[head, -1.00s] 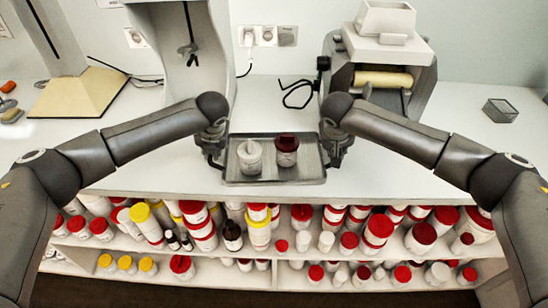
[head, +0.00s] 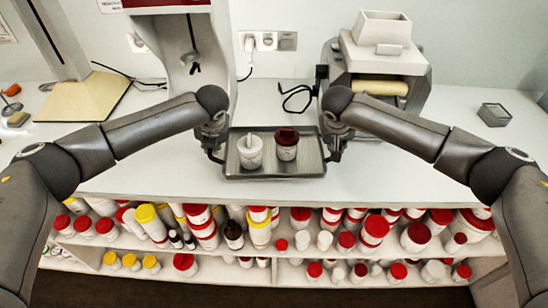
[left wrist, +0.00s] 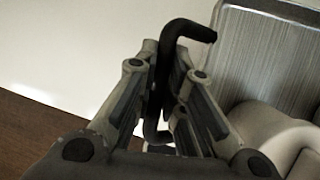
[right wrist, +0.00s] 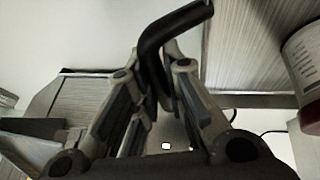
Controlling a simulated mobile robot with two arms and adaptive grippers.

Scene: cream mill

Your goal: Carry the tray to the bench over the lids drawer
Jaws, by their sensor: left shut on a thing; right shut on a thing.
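The grey metal tray (head: 312,168) is level near the bench's front edge in the head view. A white tub with a white top (head: 250,152) and a white jar with a dark red lid (head: 287,144) stand upright on it, side by side. My left gripper (head: 216,150) is shut on the tray's left handle, a dark bent bar (left wrist: 180,28). My right gripper (head: 332,146) is shut on the right handle, a similar bar (right wrist: 172,30). I cannot tell whether the tray touches the bench. The lids drawer is not identifiable here.
A mill with a roller (head: 380,85) stands behind the tray to the right, and a grey stand machine (head: 213,75) behind left. A small grey box (head: 494,115) sits far right. Shelves of several red- and yellow-lidded jars (head: 375,229) lie below the bench (head: 420,185).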

